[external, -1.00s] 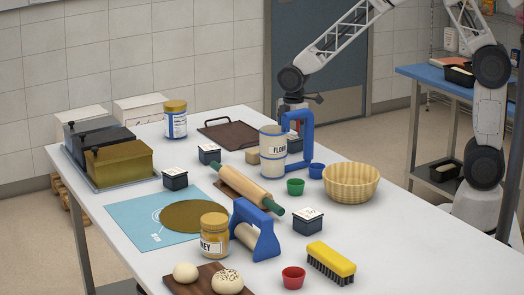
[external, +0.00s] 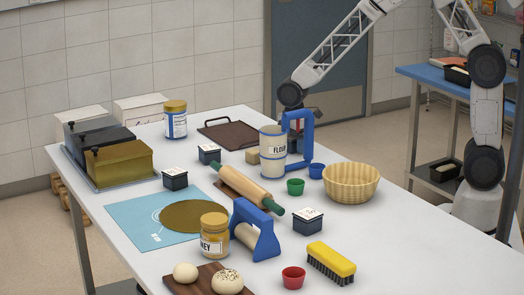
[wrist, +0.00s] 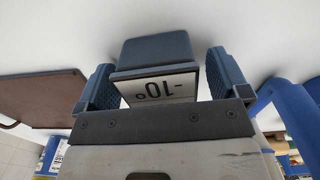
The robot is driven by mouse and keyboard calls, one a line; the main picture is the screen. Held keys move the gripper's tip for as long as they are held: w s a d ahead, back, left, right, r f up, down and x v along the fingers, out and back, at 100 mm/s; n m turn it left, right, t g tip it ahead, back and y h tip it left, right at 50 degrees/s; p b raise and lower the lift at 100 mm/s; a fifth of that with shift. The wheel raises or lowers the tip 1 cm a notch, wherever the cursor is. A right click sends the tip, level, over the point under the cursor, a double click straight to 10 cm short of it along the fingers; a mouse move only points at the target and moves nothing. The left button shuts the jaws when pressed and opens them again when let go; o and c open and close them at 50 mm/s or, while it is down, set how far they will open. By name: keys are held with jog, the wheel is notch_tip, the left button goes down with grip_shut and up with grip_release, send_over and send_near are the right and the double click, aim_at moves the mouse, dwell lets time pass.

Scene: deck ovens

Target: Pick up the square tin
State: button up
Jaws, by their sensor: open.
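A dark blue-grey square tin (wrist: 155,48) with a white label reading "-10°" is in the wrist view, between the two fingers of my gripper (wrist: 160,64). The fingers are open, one on each side of the tin, with a visible gap at least on the right. In the external view my gripper is behind the blue upright handle (external: 306,130) and the flour canister (external: 272,165), which hide the fingertips and most of this tin. Similar dark tins with white tops stand at the left (external: 175,180), the back middle (external: 209,155) and the front right (external: 306,222).
The blue handle (wrist: 288,108) is close on the right in the wrist view. A brown tray (wrist: 40,98) lies to the left. A wicker basket (external: 351,184), rolling pin (external: 243,187) and small green cup (external: 295,187) stand nearby.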

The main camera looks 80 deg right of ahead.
aim_at(292, 136)
jog(key=c, duration=1.1)
jog(key=shift+r, duration=0.8)
notch_tip(292, 136, up, 2)
jog(key=shift+r, duration=0.1)
jog(key=s, duration=0.5)
jog(key=s+a, duration=0.1)
jog(key=s, duration=0.4)
jog(key=s+r, duration=0.1)
jog(key=s, duration=0.5)
jog(key=shift+a+r, duration=0.1)
jog(key=shift+a, duration=0.1)
